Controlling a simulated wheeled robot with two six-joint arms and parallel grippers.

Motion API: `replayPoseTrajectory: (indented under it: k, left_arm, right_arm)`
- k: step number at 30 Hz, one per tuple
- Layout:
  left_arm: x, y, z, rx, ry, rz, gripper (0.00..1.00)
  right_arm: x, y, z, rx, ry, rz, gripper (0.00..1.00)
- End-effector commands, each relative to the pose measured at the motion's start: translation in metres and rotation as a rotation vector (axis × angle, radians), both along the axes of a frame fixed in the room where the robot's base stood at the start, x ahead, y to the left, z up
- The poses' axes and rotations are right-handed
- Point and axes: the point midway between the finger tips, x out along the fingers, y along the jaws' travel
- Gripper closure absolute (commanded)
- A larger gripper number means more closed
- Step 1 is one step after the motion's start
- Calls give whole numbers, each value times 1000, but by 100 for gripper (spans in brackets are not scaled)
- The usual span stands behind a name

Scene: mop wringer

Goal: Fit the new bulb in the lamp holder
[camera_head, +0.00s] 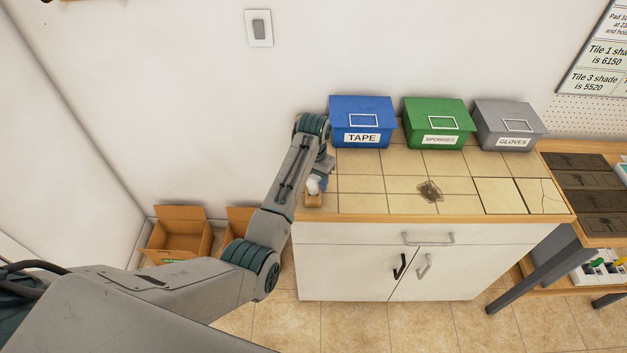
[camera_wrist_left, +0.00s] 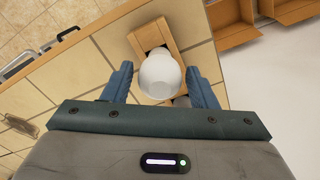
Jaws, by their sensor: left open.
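A white round bulb (camera_head: 313,185) is at the left end of the tiled worktop, by a small wooden block (camera_head: 314,201). In the left wrist view the bulb (camera_wrist_left: 160,75) appears between the two blue fingers, in front of the wooden block (camera_wrist_left: 150,30), with gaps on both sides. My left gripper (camera_head: 319,180) is open, and its fingers (camera_wrist_left: 158,70) straddle the bulb without visible contact. A small greyish thing (camera_wrist_left: 182,101) is partly hidden behind the bulb. I cannot make out a lamp holder. My right gripper is not in view.
Blue (camera_head: 362,121), green (camera_head: 437,122) and grey (camera_head: 506,124) bins stand along the back of the worktop (camera_head: 362,184). A dark patch (camera_head: 430,191) marks one tile. Open cardboard boxes (camera_head: 180,237) sit on the floor at left. The worktop's front middle is clear.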

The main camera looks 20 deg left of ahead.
Motion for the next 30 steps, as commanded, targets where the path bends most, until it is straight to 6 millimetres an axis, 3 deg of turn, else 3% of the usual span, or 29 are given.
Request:
replayPoseTrajectory:
  k: [8, 12, 14, 30]
  left_arm:
    - [0, 0, 0, 0, 0, 0, 49]
    - [0, 0, 0, 0, 0, 0, 77]
    - [0, 0, 0, 0, 0, 0, 85]
    - [0, 0, 22, 0, 0, 0, 85]
  right_arm:
    - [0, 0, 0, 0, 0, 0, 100]
    - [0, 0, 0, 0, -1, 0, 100]
    - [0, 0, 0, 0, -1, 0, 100]
    - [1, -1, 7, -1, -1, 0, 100]
